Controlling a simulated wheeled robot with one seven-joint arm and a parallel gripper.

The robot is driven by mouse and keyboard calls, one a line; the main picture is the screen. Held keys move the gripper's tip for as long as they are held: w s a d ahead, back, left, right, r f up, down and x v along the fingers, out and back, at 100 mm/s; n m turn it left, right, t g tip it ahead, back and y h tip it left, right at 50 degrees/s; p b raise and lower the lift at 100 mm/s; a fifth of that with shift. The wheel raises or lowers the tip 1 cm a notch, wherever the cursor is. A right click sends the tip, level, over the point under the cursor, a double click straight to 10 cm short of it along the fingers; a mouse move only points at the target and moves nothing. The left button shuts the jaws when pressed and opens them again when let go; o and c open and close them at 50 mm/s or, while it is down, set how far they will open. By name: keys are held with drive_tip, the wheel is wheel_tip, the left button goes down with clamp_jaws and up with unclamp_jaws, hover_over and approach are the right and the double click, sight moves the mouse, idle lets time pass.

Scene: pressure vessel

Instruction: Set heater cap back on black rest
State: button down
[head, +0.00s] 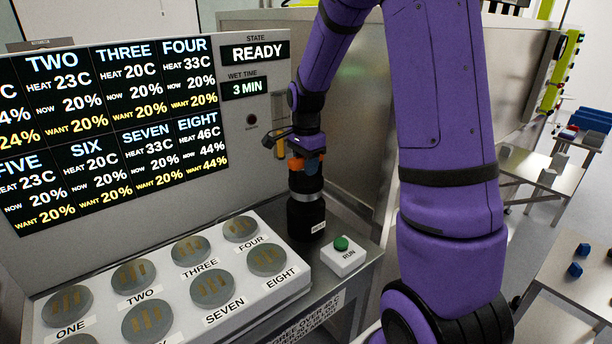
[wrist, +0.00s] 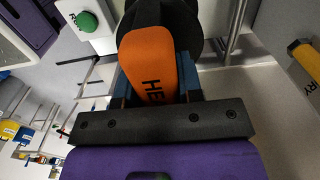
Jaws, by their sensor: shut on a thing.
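My gripper (head: 306,168) hangs at the middle of the head view, pointing down, with blue fingers shut on the orange grip of the heater cap (head: 294,165). In the wrist view the orange grip (wrist: 150,62) with partly hidden lettering lies between the blue fingers (wrist: 155,88). A silver band (head: 307,196) shows below the grip. The black rest (head: 300,218), an upright cylinder with a white label, stands directly beneath. Cap and rest look lined up and upright; I cannot tell whether the cap's weight is on the rest. A dark round shape (wrist: 192,22) lies beyond the grip in the wrist view.
A white box with a green RUN button (head: 341,244) stands just right of the rest. A white panel of numbered grey discs (head: 212,285) lies to the left. A display board (head: 110,130) reading READY stands behind. A metal tank wall (head: 350,130) is behind my arm.

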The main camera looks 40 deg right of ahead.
drive_tip(key=shift+w+f, duration=0.1)
drive_tip(key=shift+f, duration=1.6)
drive_tip(key=shift+f, duration=0.15)
drive_tip(key=c, duration=0.8)
unclamp_jaws()
